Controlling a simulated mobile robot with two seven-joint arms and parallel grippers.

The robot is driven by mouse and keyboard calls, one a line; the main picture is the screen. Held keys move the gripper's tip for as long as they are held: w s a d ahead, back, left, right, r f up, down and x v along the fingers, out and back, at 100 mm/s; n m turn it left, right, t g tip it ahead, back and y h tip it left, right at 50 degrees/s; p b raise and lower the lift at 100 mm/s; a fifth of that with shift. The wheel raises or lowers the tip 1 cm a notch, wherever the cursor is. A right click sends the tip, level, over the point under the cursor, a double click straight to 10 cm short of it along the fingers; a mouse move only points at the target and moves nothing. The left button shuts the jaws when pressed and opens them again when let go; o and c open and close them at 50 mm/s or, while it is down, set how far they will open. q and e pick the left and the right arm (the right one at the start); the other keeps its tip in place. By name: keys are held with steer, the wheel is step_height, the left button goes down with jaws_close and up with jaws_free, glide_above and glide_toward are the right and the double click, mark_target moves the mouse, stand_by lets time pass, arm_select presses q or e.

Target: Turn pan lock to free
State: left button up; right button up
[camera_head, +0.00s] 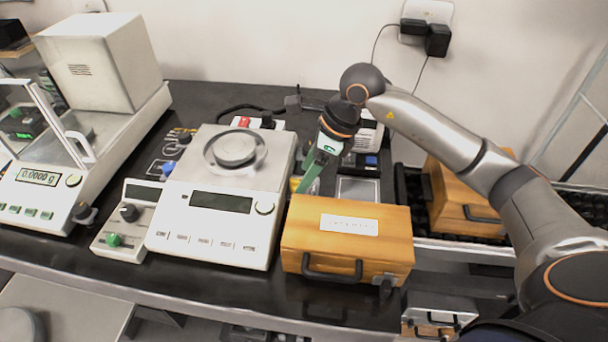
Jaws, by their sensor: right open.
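My right gripper (308,186) is open and points down behind the wooden case, right of the middle balance, apart from these knobs. My left gripper is out of view.
A wooden case (345,238) with a black handle stands at the table's front edge. Another wooden case (462,200) is at the right. A blue knob (168,168) and small devices sit between the balances. Cables run along the back wall.

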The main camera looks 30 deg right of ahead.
steer(key=v, duration=1)
steer(key=shift+r, duration=0.35)
steer(key=shift+s+d, duration=0.1)
